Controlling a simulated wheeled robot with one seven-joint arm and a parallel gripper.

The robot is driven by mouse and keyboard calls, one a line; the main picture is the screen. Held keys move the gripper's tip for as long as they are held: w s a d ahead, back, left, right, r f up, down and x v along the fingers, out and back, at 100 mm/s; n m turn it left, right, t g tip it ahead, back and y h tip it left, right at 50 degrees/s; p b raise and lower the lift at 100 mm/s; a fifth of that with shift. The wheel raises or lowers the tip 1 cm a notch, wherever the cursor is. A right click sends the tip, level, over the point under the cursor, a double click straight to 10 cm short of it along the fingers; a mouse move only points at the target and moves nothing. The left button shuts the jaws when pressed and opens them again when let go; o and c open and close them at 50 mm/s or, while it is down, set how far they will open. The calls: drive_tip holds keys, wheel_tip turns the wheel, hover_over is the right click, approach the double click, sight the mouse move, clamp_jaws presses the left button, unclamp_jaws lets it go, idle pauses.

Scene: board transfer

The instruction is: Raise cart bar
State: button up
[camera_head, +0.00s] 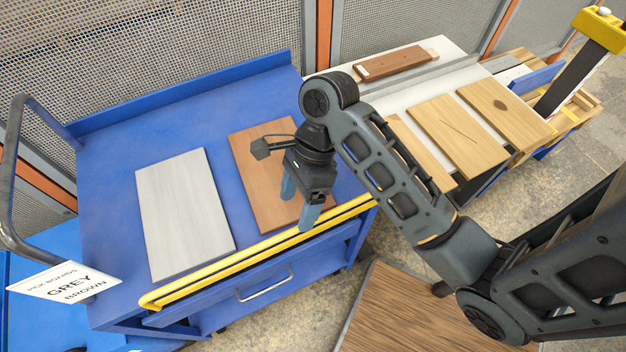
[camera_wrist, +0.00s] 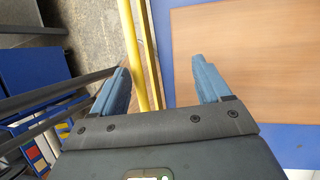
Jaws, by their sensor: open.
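The yellow cart bar (camera_head: 225,268) runs along the front edge of the blue cart (camera_head: 105,215). It lies low, along the edge of the cart's top. My gripper (camera_head: 298,207) is open and empty near the right half of the bar. In the wrist view, the yellow bar (camera_wrist: 133,50) passes between the two spread fingers of my gripper (camera_wrist: 165,85), closer to the left finger. I cannot tell how far the fingertips are above the bar.
A grey board (camera_head: 185,215) and a brown board (camera_head: 262,180) lie on the cart. A sign (camera_head: 65,283) reads "GREY" and "BROWN". A white table (camera_head: 400,97) with wooden boards stands to the right. A brown platform (camera_head: 415,315) lies below my arm.

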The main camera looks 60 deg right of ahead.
drive_tip(key=shift+o, duration=0.4)
drive_tip(key=shift+d, duration=0.7)
drive_tip(key=shift+d+f, duration=0.1)
drive_tip(key=shift+d, duration=0.55)
drive_tip(key=c, duration=0.3)
drive_tip(key=shift+s+d, duration=0.15)
drive_tip(key=shift+d, duration=0.45)
drive_tip(key=shift+s+d, duration=0.15)
drive_tip(key=shift+d, duration=0.4)
